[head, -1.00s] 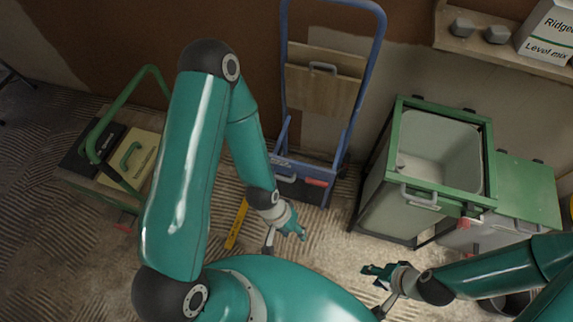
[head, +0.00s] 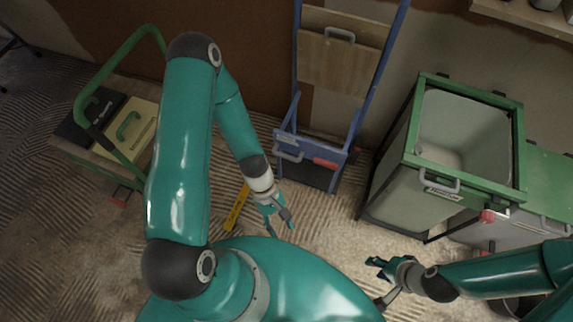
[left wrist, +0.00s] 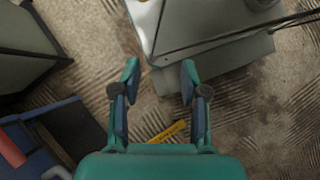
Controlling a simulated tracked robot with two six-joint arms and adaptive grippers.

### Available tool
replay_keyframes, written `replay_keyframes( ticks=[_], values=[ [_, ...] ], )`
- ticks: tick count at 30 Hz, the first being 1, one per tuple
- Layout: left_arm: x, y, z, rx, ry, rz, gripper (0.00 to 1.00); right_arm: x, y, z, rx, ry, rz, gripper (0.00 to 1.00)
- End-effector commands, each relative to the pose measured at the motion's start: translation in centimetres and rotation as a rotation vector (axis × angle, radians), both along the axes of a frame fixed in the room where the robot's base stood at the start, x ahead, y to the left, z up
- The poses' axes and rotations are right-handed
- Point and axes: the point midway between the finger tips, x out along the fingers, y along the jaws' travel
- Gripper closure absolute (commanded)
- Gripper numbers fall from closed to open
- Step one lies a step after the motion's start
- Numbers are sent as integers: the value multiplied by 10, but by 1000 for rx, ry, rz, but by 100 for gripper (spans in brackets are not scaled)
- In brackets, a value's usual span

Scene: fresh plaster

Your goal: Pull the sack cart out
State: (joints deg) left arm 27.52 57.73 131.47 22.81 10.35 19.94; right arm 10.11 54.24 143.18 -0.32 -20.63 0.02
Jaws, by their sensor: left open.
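The sack cart (head: 312,146) is blue with a wooden board strapped between its uprights. It stands upright against the wall in the head view, and its top is cut off. Its lower part has a grey handle and a red grip. My left gripper (head: 281,222) is open and empty, below the cart's foot and apart from it.
A green-framed bin (head: 423,160) stands close to the cart's right, with a green-topped unit beside it. A green-handled trolley (head: 107,168) with boxes stands at left. A yellow bar (head: 237,208) lies on the ridged floor near my left gripper. A shelf (head: 520,14) is at upper right.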

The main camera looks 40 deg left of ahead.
Motion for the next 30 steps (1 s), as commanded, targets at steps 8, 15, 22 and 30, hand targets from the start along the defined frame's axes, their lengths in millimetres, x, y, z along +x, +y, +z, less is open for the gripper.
replay_keyframes(
  ticks=[8,15,22,30],
  values=[
    [45,34,-110,-421,736,1029,57,0,0,-140,0,0,0,60],
    [104,148,-147,-1024,1090,1549,57,0,0,-214,0,0,0,60],
    [107,227,-152,-1384,1167,1660,57,0,0,-240,0,0,0,60],
    [124,224,-145,-1430,1177,1659,57,0,0,-242,0,-1,0,60]
  ],
)
